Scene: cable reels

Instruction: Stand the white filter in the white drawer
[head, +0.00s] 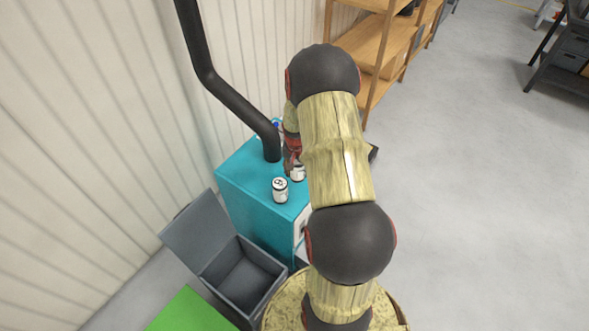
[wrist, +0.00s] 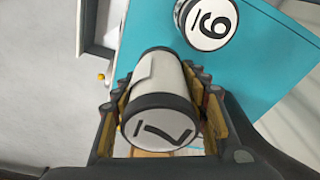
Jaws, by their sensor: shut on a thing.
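My gripper (wrist: 163,108) is shut around a white filter (wrist: 158,78) with black end rims and a dark mark on its near end face. The held filter is tilted in the wrist view, over the edge of the teal cabinet. In the head view a white filter (head: 298,174) shows beside my arm, which hides most of the gripper. What appears to be the white drawer (wrist: 100,28) juts from the cabinet's side at upper left in the wrist view. Its inside is mostly cut off there, and my arm covers most of that side in the head view.
Another white filter (head: 280,190) stands on the teal cabinet (head: 258,222); its numbered top shows in the wrist view (wrist: 207,24). A black pipe (head: 232,98) comes down onto the cabinet. An open grey bin (head: 243,277) stands beside it. Wooden shelves (head: 385,45) stand behind.

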